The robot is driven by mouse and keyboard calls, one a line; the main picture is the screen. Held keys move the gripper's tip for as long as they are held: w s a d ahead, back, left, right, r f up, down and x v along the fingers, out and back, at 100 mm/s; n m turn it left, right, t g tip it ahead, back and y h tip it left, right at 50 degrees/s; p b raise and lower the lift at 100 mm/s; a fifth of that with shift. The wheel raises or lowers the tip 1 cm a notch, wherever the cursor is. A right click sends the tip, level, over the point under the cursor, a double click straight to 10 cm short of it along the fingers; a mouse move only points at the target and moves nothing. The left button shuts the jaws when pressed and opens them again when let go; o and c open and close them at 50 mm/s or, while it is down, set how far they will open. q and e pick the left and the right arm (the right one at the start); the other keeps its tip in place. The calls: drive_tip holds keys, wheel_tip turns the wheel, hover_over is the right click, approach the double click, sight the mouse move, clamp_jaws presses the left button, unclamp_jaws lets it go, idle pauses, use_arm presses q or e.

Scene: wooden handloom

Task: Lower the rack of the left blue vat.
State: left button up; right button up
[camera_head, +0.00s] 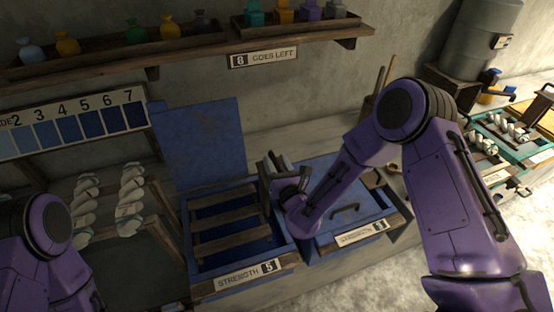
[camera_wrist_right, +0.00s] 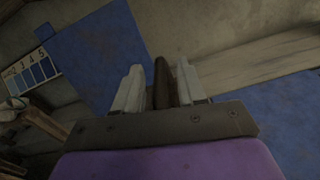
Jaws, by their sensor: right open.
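The left blue vat (camera_head: 191,255) stands uncovered, with a "STRENGTH 5" plate on its front. Its blue lid (camera_head: 200,140) is raised against the wall behind it. A wooden rack (camera_head: 226,221) with several slats lies across the vat's opening above dark blue liquid, with an upright post at its right side. My right gripper (camera_head: 277,168) is at that post, over the vat's right edge. In the right wrist view, my right gripper (camera_wrist_right: 160,85) is open, with a brown wooden post (camera_wrist_right: 162,80) between its two pale fingers. My left arm is at the lower left; its gripper is out of view.
A second blue vat with a closed lid (camera_head: 345,209) stands just right. White twisted skeins (camera_head: 131,200) hang on a rack at the left. A shelf (camera_head: 180,53) with small bottles runs above. A teal tray (camera_head: 480,130) with skeins is at the far right.

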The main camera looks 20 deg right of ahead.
clamp_jaws()
wheel_tip(320, 180, down, 18)
drive_tip(key=b, duration=1.8)
drive_tip(key=shift+f, duration=0.2)
drive_tip(key=shift+s+a+f, duration=0.1)
drive_tip(key=shift+c, duration=0.7)
unclamp_jaws()
drive_tip(key=shift+f, duration=0.1)
drive_tip(key=shift+o, duration=0.7)
drive_tip(key=shift+a, duration=0.1)
drive_tip(key=s+b, duration=0.1)
drive_tip(key=s, duration=0.5)
drive_tip(key=s+b, duration=0.1)
drive_tip(key=s, duration=0.2)
drive_tip(key=shift+s+d+b, duration=0.25)
drive_tip(key=shift+s+b, duration=0.05)
drive_tip(key=shift+b, duration=0.05)
drive_tip(key=shift+s, duration=0.4)
